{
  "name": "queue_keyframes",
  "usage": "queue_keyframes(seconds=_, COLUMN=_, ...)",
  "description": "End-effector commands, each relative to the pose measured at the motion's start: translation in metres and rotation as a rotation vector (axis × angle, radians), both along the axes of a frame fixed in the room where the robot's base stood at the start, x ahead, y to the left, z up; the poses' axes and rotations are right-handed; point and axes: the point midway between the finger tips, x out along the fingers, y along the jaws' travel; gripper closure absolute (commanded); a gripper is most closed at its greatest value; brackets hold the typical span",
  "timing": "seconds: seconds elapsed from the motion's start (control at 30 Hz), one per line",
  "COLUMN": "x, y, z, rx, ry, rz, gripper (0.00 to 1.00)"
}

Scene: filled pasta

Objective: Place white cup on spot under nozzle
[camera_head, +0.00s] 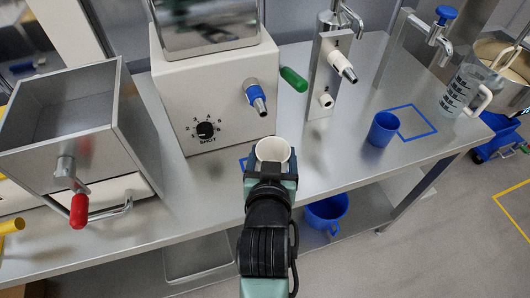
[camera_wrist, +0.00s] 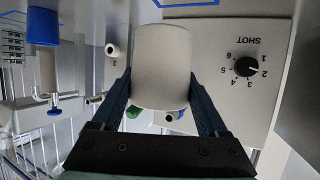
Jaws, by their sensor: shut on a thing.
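The white cup (camera_head: 273,149) is upright between the fingers of my gripper (camera_head: 271,166), which is shut on it. In the wrist view the cup (camera_wrist: 161,65) fills the gap between the two fingers (camera_wrist: 160,85). The blue-and-grey nozzle (camera_head: 255,97) sticks out from the white machine (camera_head: 215,90), behind the cup. A blue marked outline (camera_head: 243,163) shows just left of the cup on the steel table, mostly hidden by the cup and gripper. Part of it also shows at the top of the wrist view (camera_wrist: 190,3). I cannot tell whether the cup touches the table.
A second dispenser (camera_head: 327,75) stands to the right. A blue cup (camera_head: 383,129) stands beside another blue outline (camera_head: 422,122), with a clear jug (camera_head: 467,91) farther right. A red-handled metal box (camera_head: 65,120) is at left.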

Motion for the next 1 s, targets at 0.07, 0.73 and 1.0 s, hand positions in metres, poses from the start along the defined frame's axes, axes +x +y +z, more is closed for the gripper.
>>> queue_keyframes(seconds=0.07, x=0.019, y=0.006, z=0.003, rx=0.000, ry=-0.003, rz=0.002, gripper=0.86)
queue_keyframes(seconds=0.73, x=0.044, y=0.014, z=-0.066, rx=0.000, ry=0.003, rz=0.000, gripper=0.86)
queue_keyframes(seconds=1.0, x=0.048, y=0.015, z=-0.070, rx=0.001, ry=-0.001, rz=0.000, gripper=0.86)
